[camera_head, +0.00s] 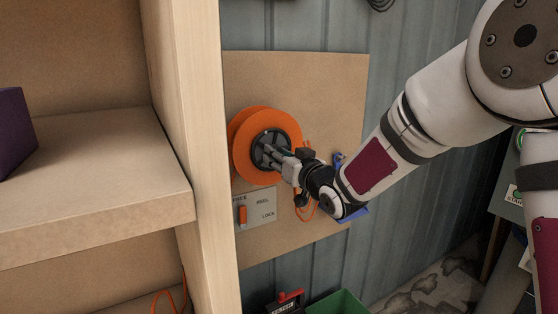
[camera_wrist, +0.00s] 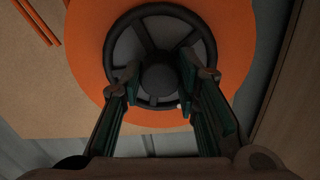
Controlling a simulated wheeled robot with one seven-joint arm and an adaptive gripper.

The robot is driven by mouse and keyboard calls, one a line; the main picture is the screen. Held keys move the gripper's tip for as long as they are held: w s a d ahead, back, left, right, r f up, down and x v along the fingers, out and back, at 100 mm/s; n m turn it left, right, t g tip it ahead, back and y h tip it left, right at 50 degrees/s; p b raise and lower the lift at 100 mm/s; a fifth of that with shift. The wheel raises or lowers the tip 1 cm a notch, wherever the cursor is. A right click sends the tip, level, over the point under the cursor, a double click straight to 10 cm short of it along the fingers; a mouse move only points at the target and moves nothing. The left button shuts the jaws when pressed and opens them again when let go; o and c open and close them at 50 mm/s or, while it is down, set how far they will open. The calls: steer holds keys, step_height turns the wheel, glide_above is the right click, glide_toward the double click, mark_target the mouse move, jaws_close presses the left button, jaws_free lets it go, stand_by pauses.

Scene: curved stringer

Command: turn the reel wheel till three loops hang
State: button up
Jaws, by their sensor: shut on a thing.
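The orange reel (camera_head: 242,150) is mounted on a tan board, with a dark spoked wheel (camera_head: 262,138) at its middle. The wheel (camera_wrist: 118,35) fills the upper middle of the wrist view, with a round hub (camera_wrist: 159,78) at its centre. My gripper (camera_head: 275,153) reaches the wheel from the right. In the wrist view, its two fingers stand on either side of the hub, inside the rim, shut on the wheel. Orange cord (camera_head: 314,209) hangs in a loop right of the reel, partly behind my wrist. I cannot count the loops.
A wooden shelf upright (camera_head: 190,130) stands close to the reel's left. A green bin (camera_head: 340,303) and a red-and-black item (camera_head: 290,301) are below.

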steer(key=n+b, duration=1.5)
steer(key=b, duration=0.3)
steer(key=shift+n, duration=0.3)
steer(key=o, duration=1.2)
steer(key=shift+c, duration=0.2)
steer(key=shift+d, duration=0.1)
